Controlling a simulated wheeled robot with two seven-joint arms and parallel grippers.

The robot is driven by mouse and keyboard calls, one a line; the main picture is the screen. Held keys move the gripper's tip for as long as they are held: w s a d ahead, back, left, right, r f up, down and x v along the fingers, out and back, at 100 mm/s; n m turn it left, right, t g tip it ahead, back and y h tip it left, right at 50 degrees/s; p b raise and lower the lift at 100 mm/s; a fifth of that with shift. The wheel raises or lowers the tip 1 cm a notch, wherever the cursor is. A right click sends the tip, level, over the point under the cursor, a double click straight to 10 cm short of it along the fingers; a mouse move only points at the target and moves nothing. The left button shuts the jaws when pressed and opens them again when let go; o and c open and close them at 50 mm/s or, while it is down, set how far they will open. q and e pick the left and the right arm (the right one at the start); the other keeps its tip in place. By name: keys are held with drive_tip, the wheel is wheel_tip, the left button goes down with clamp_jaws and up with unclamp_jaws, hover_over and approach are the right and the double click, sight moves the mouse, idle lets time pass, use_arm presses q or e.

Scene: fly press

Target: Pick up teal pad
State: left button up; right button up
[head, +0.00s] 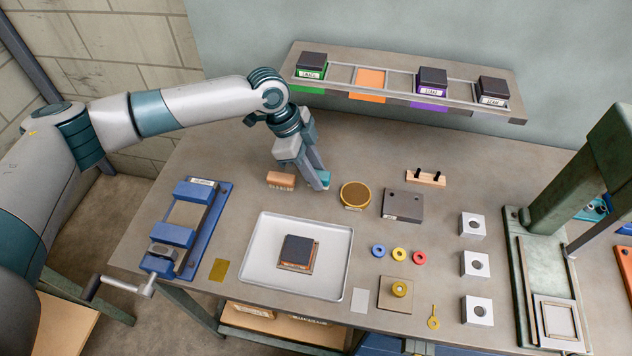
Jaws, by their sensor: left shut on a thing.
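My left gripper (318,184) reaches down over the middle of the table, right of the wooden brush and left of the round gold-topped tin. It is shut on a small teal piece, the teal pad (325,176), which shows only in part at the fingertips. The fingers hide the rest of the pad, and I cannot tell whether it touches the table. My right gripper is not in view.
The wooden brush (281,180) and the tin (355,194) stand close beside the gripper. A metal tray (262,262) holding a dark block lies in front. A blue vise (187,228) is at left, a green press (571,185) at right, and a shelf (400,66) behind.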

use_arm(q)
drive_tip(key=s+d+r+b, duration=0.4)
drive_tip(key=s+d+r, duration=0.2)
drive_tip(key=d, duration=0.4)
drive_tip(key=shift+r, duration=0.8)
drive_tip(key=o, duration=0.4)
drive_tip(key=c, duration=0.3)
